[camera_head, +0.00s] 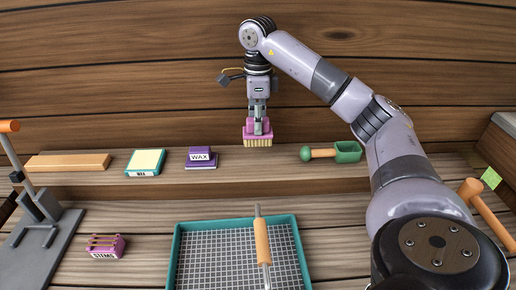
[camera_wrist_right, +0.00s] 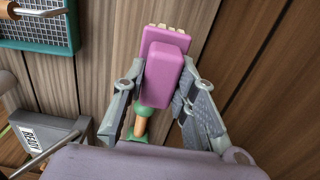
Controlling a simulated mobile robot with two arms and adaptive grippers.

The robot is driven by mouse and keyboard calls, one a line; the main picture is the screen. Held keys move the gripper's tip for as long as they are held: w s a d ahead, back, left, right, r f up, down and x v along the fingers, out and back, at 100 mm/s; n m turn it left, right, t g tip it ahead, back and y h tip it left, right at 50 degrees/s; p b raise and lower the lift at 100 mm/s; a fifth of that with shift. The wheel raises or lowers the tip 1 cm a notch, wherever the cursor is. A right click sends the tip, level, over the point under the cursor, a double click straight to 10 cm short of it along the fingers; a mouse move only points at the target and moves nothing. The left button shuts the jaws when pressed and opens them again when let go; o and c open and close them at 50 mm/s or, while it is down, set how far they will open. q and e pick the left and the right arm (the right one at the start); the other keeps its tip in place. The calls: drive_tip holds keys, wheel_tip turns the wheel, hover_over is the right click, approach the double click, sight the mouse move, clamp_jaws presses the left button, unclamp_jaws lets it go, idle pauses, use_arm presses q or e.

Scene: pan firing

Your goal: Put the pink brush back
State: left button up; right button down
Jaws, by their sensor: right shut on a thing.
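The pink brush (camera_head: 257,137) has pale bristles that point down. My right gripper (camera_head: 258,120) is shut on its pink handle and holds it upright near the back ledge. I cannot tell for sure whether the bristles touch the ledge. In the right wrist view the pink brush (camera_wrist_right: 163,75) sits between the two fingers of my right gripper (camera_wrist_right: 160,95). My left gripper is not in view.
In front are a teal-rimmed grid tray (camera_head: 176,255) and a STEMS holder (camera_head: 104,250).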

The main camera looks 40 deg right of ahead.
sight(258, 143)
wheel_tip(258, 143, down, 3)
drive_tip(key=shift+f, duration=0.1)
wheel_tip(258, 143, down, 3)
drive_tip(key=shift+f+p, duration=0.1)
drive_tip(key=shift+p, duration=0.5)
drive_tip(key=shift+f, duration=0.3)
drive_tip(key=shift+f, duration=0.15)
drive_tip(key=c, duration=1.3)
unclamp_jaws()
